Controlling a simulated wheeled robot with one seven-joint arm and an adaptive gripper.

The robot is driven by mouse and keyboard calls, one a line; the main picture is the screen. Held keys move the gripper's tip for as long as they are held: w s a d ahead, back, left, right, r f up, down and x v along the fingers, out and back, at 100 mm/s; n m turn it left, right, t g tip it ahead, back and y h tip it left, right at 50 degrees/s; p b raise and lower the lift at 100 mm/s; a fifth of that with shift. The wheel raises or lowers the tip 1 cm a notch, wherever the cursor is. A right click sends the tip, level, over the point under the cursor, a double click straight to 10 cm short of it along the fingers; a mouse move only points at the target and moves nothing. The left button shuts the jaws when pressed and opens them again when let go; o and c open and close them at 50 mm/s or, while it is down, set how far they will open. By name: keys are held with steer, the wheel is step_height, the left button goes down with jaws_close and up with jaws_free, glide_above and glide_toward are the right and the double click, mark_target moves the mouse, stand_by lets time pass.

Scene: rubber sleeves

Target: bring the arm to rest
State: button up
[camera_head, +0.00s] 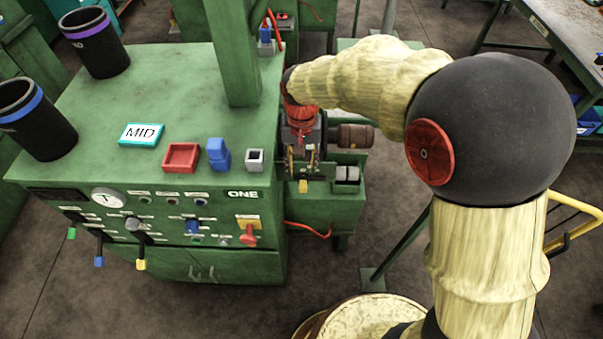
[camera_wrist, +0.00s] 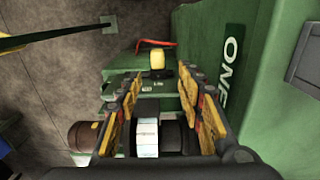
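My arm reaches in from the right in the head view, with cream sleeves and a dark round joint. My gripper (camera_head: 302,168) points down beside the right side of the green cabinet marked ONE (camera_head: 190,100), over a small green machine (camera_head: 333,208). In the wrist view my gripper (camera_wrist: 162,85) has its two yellow-padded fingers apart. Nothing is clearly held between them. A white and grey roller-like part (camera_wrist: 147,132) shows in the gap, seemingly beyond the fingers; whether they touch it cannot be told.
A brown motor (camera_head: 355,136) stands close right of my gripper. A green post (camera_head: 231,50) rises behind.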

steer(key=shift+r, duration=1)
steer(key=s+d+r+t+b, duration=0.2)
steer(key=s+d+r, duration=0.3)
steer(key=s+d, duration=0.4)
steer(key=s+d+r+t+b, duration=0.3)
steer(key=s+d+r, duration=0.2)
steer(key=s+d, duration=0.4)
steer(key=s, duration=0.2)
steer(key=shift+s+d+r+t, duration=0.2)
steer(key=shift+s+t, duration=0.1)
steer(key=shift+c, duration=1)
